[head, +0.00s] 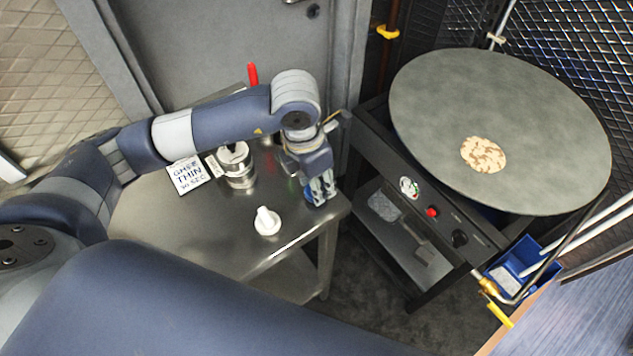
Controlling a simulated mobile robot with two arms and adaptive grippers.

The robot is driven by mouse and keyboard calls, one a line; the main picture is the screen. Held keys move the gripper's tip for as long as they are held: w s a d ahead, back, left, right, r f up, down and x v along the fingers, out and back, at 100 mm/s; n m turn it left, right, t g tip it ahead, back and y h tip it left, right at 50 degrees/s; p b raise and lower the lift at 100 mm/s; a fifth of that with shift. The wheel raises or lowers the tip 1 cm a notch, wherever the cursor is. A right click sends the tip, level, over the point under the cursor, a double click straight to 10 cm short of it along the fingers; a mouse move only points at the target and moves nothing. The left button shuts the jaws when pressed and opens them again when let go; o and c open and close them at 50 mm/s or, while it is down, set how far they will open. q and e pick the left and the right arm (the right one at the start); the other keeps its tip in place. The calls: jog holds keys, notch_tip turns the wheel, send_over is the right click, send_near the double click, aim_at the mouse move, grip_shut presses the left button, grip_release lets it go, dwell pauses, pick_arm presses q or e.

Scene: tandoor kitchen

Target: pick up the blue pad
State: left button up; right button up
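My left arm reaches in from the left, and its gripper (320,190) points down at the right end of the steel table (215,235). A small patch of blue, which may be the blue pad (309,197), shows at the fingertips, close to the table's right edge. The fingers cover most of it. I cannot tell whether they are closed on it or only around it. My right gripper is not in view.
On the table are a white knobbed object (267,222), a metal canister (236,165) and a lettered card (187,175). A round griddle (500,110) with a flatbread (483,155) stands right, above a shelf (405,235). A blue bin (545,275) is at lower right.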

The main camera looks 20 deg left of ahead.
pick_arm(q)
notch_tip(320, 180, up, 2)
jog(key=shift+s+d+r+p, duration=0.1)
jog(key=shift+s+r+p, duration=0.05)
jog(key=shift+r+p, duration=0.15)
jog(key=s+d+p, duration=0.1)
jog(key=s+d, duration=0.1)
jog(key=s, duration=0.5)
jog(key=s+d+r+p, duration=0.1)
jog(key=s+d, duration=0.1)
jog(key=s, duration=0.6)
jog(key=shift+d, duration=0.4)
jog(key=o, duration=0.5)
jog(key=c, duration=0.4)
